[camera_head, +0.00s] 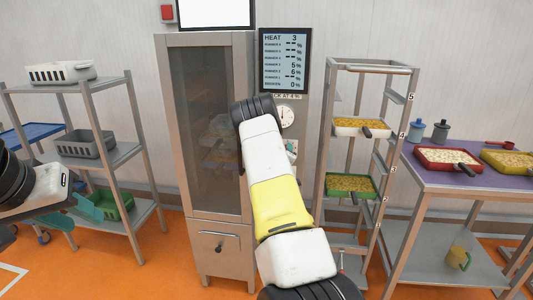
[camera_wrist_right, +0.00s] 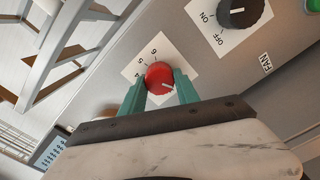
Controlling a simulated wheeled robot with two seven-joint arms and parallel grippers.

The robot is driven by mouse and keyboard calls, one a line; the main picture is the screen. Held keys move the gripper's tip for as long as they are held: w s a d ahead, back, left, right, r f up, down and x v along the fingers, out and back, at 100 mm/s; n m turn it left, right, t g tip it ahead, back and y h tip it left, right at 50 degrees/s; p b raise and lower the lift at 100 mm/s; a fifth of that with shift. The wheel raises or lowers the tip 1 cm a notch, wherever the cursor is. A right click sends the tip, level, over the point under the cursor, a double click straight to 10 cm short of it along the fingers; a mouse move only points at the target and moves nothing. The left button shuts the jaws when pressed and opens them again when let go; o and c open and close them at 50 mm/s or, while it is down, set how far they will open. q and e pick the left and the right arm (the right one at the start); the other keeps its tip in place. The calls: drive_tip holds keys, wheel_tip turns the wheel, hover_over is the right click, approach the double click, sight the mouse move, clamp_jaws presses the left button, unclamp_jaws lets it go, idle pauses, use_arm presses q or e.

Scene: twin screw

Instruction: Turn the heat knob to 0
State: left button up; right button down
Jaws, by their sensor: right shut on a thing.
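The red heat knob (camera_wrist_right: 157,76) sits on a white dial plate on the grey panel in the right wrist view. The numbers 4, 5 and 6 show beside it, and its white pointer mark faces the lower right of the picture. My right gripper (camera_wrist_right: 160,83) has its teal fingers on either side of the knob and is shut on it. In the head view, my right arm hides the knob. The display (camera_head: 284,60) above reads HEAT 3. My left gripper (camera_head: 86,218) is open and empty at the left, in front of the left rack.
A black fan knob (camera_wrist_right: 240,12) with ON and OFF marks is close to the heat knob. The tall cabinet (camera_head: 210,130) is shut. A rack (camera_head: 368,66) with food trays stands to its right, near my right arm. A purple-topped table (camera_head: 470,180) stands further right.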

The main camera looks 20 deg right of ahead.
drive_tip(key=shift+f+n, duration=0.15)
drive_tip(key=shift+n, duration=0.35)
drive_tip(key=c, duration=0.9)
unclamp_jaws()
drive_tip(key=v, duration=0.8)
drive_tip(key=shift+w, duration=0.1)
